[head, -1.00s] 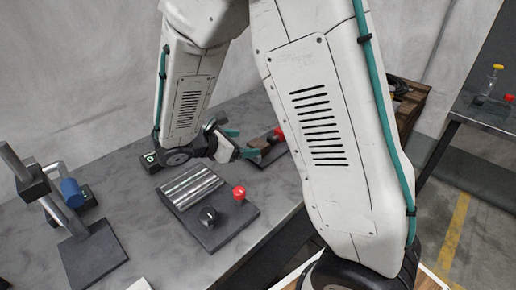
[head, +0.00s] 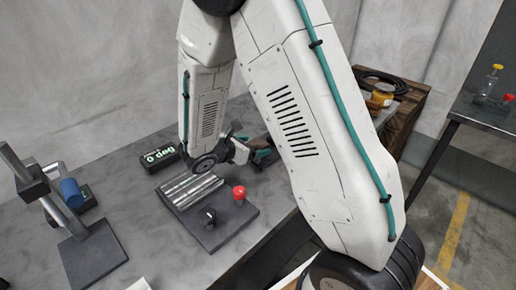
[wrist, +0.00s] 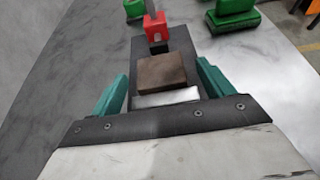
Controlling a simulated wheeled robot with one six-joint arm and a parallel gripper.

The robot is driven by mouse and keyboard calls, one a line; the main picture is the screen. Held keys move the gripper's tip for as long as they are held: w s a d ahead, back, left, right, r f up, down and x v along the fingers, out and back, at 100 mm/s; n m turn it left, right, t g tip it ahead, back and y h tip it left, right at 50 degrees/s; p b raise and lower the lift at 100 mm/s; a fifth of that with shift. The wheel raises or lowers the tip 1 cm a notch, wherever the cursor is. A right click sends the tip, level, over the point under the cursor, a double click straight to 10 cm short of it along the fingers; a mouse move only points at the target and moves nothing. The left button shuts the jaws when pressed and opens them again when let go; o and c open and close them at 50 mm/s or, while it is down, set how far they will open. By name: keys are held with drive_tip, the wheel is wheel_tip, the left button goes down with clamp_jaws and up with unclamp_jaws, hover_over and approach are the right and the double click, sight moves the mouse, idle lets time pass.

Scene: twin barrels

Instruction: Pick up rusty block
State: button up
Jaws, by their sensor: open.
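The rusty block (wrist: 162,71) is a brown, flat-topped block in the middle of the wrist view. It sits over a dark base plate (wrist: 181,44), with a pale metallic piece (wrist: 166,97) on its near side. My gripper (wrist: 161,80) is open, with one green finger to the left of the block and one to the right. A gap shows on each side, so the fingers do not appear to touch it. In the head view my gripper (head: 254,151) is low over the table, partly hidden by my arm, and the block cannot be made out clearly.
A red clamp-like part (wrist: 156,29) stands just beyond the block. Green objects (wrist: 232,17) lie farther off. In the head view, a ribbed fixture with a red knob (head: 239,192) is near my gripper, and a "0 deg" display (head: 159,157) stands left of it.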

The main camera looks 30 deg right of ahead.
drive_tip(key=shift+c, duration=0.3)
drive_tip(key=c, duration=1.5)
drive_tip(key=shift+o, duration=0.2)
drive_tip(key=shift+r, duration=0.1)
